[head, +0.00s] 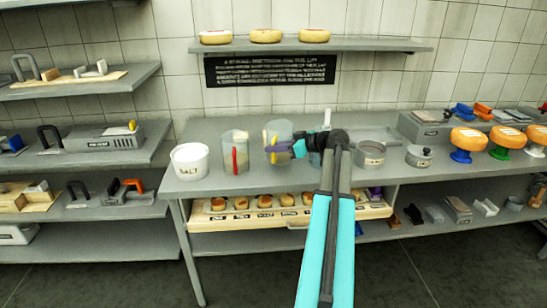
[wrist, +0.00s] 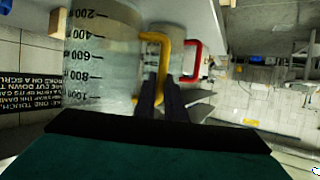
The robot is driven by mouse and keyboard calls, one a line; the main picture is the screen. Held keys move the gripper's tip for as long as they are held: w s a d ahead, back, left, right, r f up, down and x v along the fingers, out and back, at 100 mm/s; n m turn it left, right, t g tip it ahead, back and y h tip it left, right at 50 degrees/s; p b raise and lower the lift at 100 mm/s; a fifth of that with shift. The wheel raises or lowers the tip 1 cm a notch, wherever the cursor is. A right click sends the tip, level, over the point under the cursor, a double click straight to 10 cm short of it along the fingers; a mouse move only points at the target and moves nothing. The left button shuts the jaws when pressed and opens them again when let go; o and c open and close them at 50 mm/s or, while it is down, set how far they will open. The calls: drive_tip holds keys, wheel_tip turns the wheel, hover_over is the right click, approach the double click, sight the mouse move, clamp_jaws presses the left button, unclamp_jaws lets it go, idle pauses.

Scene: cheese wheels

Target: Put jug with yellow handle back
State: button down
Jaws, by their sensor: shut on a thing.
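The clear jug with the yellow handle (head: 284,130) is at the middle of the steel table in the head view, right of the jug with the red handle (head: 228,152). My gripper (head: 274,147) is shut on the yellow handle, its fingers reaching in from the right. In the wrist view the picture is upside down; the jug (wrist: 100,60) with its printed scale fills the left, and my fingers (wrist: 152,92) meet the yellow handle (wrist: 163,45). The red handle (wrist: 194,60) shows beyond it. I cannot tell whether the held jug touches the table.
A white salt tub (head: 189,163) stands at the table's left. Another clear jug (head: 315,157) is partly hidden behind my gripper. Metal pots (head: 370,158) stand to the right. A drawer (head: 219,228) with small cheeses is pulled out below. Cheese wheels (head: 265,36) sit on the shelf above.

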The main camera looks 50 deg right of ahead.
sight(274, 160)
drive_tip(key=shift+f+p, duration=0.35)
drive_tip(key=shift+f, duration=1.5)
drive_tip(key=c, duration=1.8)
unclamp_jaws()
drive_tip(key=b+v, duration=0.2)
drive_tip(key=v, duration=1)
